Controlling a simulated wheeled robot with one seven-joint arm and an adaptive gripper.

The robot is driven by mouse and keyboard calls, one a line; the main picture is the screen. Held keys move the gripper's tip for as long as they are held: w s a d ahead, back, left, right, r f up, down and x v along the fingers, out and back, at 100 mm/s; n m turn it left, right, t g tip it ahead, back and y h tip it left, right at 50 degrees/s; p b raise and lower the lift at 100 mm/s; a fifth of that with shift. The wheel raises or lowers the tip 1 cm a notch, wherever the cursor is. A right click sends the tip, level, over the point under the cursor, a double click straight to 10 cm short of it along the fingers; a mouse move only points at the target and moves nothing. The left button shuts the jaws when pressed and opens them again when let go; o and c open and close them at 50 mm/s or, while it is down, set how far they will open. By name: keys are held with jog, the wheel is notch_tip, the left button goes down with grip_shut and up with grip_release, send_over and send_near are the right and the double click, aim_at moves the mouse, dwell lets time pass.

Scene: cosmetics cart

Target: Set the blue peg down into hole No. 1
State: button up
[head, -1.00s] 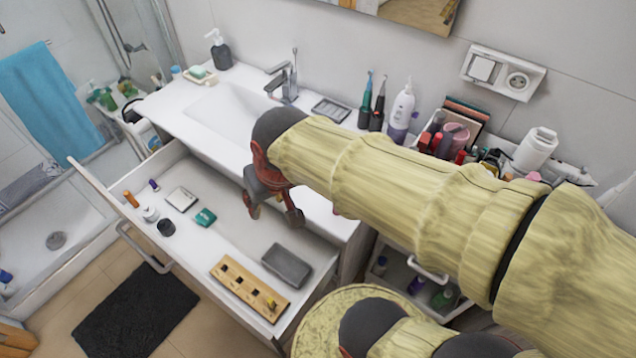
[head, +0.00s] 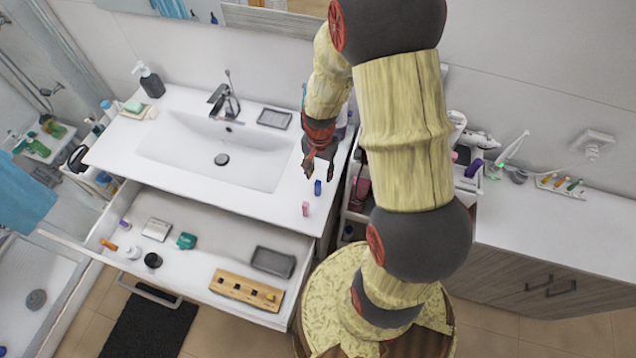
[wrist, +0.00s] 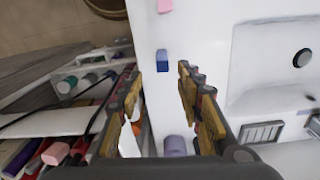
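The small blue peg (head: 317,187) stands on the white countertop near its right end. In the wrist view the blue peg (wrist: 162,60) shows ahead of the fingers, in line with the gap between them. My gripper (head: 320,172) is just above and behind the peg. The wrist view shows my gripper (wrist: 158,75) open, with nothing between its fingers. The wooden block with holes (head: 244,298) lies in the open drawer. Several of its dark holes look empty, and a yellow peg (head: 271,297) is at its right end. I cannot read any hole numbers.
A pink peg (head: 306,209) stands on the counter in front of the blue one. A grey box (head: 273,262) lies behind the wooden block in the drawer. The sink (head: 222,145) is to the left. A cart with bottles stands right of the counter.

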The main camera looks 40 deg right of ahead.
aim_at(318, 182)
jog(key=f, duration=0.7)
jog(key=shift+a+f, duration=0.2)
jog(key=shift+a, duration=0.05)
jog(key=shift+c, duration=0.2)
grip_shut()
